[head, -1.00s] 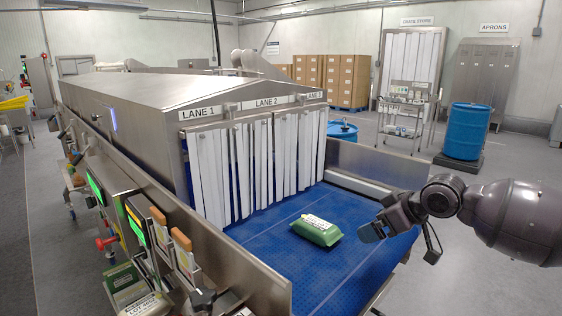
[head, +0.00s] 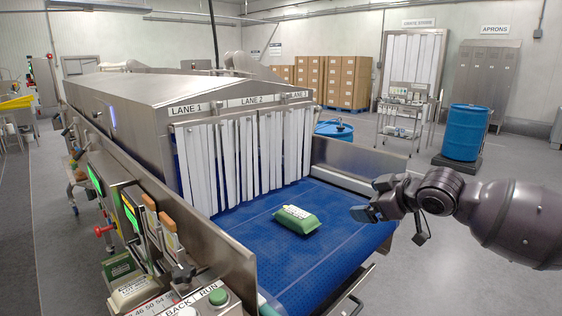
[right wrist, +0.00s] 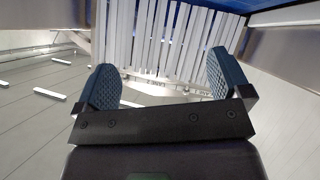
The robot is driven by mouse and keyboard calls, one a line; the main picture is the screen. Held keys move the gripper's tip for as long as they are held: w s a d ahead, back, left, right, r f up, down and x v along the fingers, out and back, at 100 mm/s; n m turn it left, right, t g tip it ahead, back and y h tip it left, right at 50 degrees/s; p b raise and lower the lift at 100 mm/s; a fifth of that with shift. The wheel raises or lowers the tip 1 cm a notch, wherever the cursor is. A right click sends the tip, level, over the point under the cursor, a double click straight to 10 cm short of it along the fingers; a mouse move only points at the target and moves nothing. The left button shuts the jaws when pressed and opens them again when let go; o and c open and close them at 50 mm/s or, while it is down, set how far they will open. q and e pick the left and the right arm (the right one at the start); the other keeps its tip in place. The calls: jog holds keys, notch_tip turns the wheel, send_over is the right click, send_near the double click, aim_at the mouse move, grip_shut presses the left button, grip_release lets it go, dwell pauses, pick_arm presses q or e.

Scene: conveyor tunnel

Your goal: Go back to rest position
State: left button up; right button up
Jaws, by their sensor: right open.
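My right gripper (head: 366,211) is over the right side of the blue conveyor belt (head: 345,245) in the head view. In the right wrist view its two blue-padded fingers (right wrist: 162,85) are wide apart with nothing between them. A green packet with a white label (head: 297,221) lies on the belt to the left of the gripper, apart from it. My left gripper is in neither view.
A steel tunnel (head: 150,90) with white strip curtains (head: 245,155) stands behind the belt. Control panels and a BACK/RUN button box (head: 205,302) line the left side. A steel side rail (head: 375,165) edges the belt's right. A blue drum (head: 463,132) stands on the floor beyond.

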jog(key=s+a+f+t+y, duration=0.1)
jog(key=s+a+f+t, duration=0.15)
jog(key=f, duration=0.25)
jog(key=s+a+f+t, duration=0.1)
jog(key=s+f+t, duration=0.1)
jog(key=s+f, duration=0.3)
jog(key=s+d+f+m+g+h, duration=0.1)
jog(key=s+d+f+m+h, duration=0.3)
jog(key=s+f, duration=1)
jog(key=s+d+f+m+g+h, duration=0.2)
jog(key=s+d+f+m+h, duration=0.2)
jog(key=s+f, duration=0.9)
jog(key=d+f+m, duration=0.1)
jog(key=d+m, duration=0.1)
jog(key=d, duration=0.1)
jog(key=shift+s+m, duration=0.3)
jog(key=shift+s, duration=0.1)
